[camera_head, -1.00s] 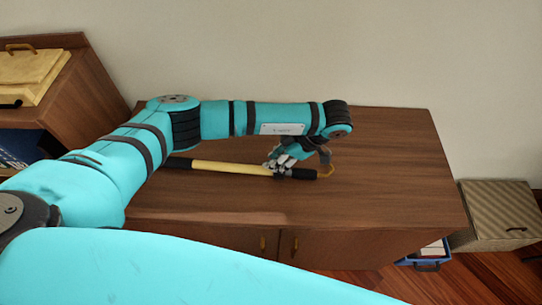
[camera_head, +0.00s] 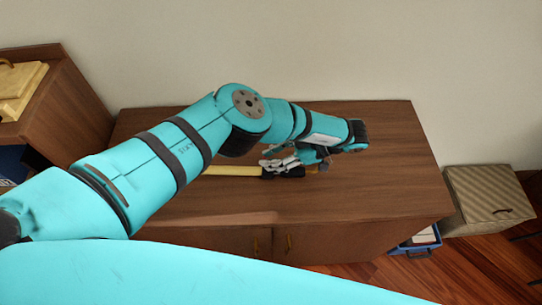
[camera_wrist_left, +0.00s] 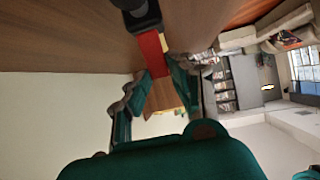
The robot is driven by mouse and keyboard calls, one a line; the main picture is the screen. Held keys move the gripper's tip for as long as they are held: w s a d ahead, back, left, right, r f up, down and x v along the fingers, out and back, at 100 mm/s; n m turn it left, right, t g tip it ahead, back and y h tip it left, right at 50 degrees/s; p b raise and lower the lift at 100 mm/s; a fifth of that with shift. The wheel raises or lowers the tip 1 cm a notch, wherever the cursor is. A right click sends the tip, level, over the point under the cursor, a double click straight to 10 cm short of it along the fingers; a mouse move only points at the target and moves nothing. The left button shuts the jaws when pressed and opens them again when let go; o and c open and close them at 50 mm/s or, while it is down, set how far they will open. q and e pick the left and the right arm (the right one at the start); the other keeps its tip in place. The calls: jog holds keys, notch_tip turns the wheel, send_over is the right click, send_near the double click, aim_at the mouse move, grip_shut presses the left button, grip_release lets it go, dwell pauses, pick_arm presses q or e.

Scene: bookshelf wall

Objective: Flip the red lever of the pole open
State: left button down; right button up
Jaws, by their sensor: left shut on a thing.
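The pole lies on the wooden cabinet top. Its yellow shaft (camera_head: 232,171) shows in the head view, with a black section (camera_head: 287,173) at its right part; my arm hides its left part. The red lever (camera_wrist_left: 152,55) shows in the left wrist view, beside the black pole part (camera_wrist_left: 141,14). My left gripper (camera_head: 292,161) is at the black section; in the left wrist view its fingers (camera_wrist_left: 160,74) are shut around the red lever. The lever is hidden in the head view. My right gripper is not in view.
The cabinet top (camera_head: 375,190) is clear around the pole. A wooden shelf unit (camera_head: 60,110) with a yellow box stands at the left. A striped box (camera_head: 490,200) and a blue bin (camera_head: 418,245) stand on the floor at the right.

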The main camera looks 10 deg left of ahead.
pick_arm(q)
jog(key=c, duration=1.2)
grip_release()
jog(key=shift+o, duration=0.2)
jog(key=shift+r, duration=0.55)
notch_tip(320, 180, up, 9)
jog(key=shift+s+f, duration=0.15)
